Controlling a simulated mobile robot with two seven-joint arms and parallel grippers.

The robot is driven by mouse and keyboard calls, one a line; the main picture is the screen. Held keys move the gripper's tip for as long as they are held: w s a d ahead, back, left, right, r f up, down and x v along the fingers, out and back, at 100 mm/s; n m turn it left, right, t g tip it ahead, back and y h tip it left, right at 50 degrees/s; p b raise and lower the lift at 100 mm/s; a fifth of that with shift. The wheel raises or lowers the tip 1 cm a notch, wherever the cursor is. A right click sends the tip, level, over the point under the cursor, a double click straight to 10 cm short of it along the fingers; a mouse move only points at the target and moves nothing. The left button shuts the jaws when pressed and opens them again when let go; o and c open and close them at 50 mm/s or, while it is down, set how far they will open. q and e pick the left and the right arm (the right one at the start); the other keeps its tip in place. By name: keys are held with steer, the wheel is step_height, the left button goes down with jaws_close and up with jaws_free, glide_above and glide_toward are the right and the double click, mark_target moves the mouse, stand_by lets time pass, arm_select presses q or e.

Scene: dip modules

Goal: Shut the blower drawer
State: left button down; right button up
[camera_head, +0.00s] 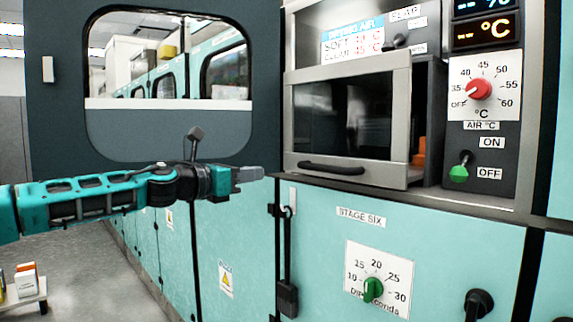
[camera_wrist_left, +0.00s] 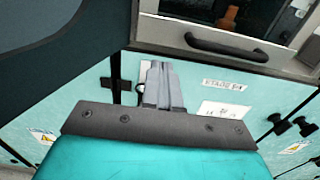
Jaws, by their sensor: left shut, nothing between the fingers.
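The blower drawer (camera_head: 345,120) has a grey metal frame, a dark window and a black bar handle (camera_head: 333,167) low on its front. It stands out from the cabinet, and its open side shows a dark gap to the right with something orange inside. My left gripper (camera_head: 250,174) is shut and empty, left of the drawer at about handle height, apart from it. In the left wrist view the shut fingers (camera_wrist_left: 163,85) point towards the cabinet, with the drawer's handle (camera_wrist_left: 226,46) up and to the right. My right gripper is in neither view.
Right of the drawer is a control panel with a red knob (camera_head: 479,89) and a green toggle (camera_head: 459,172). Below are the STAGE SIX door, a green dial (camera_head: 373,289) and a hanging black padlock (camera_head: 288,298). A windowed dark panel (camera_head: 60,120) stands behind my left arm.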

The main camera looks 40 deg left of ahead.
mark_target(294, 168)
arm_select(q)
steer(key=w+p, duration=0.2)
steer(key=w, duration=0.1)
steer(key=w+p, duration=0.6)
steer(key=shift+d+r, duration=0.2)
steer(key=shift+d, duration=0.15)
steer(key=shift+w+p, duration=0.2)
steer(key=shift+p, duration=0.15)
steer(key=shift+w+f, duration=0.15)
steer(key=shift+f, duration=0.05)
steer(key=shift+w, duration=0.1)
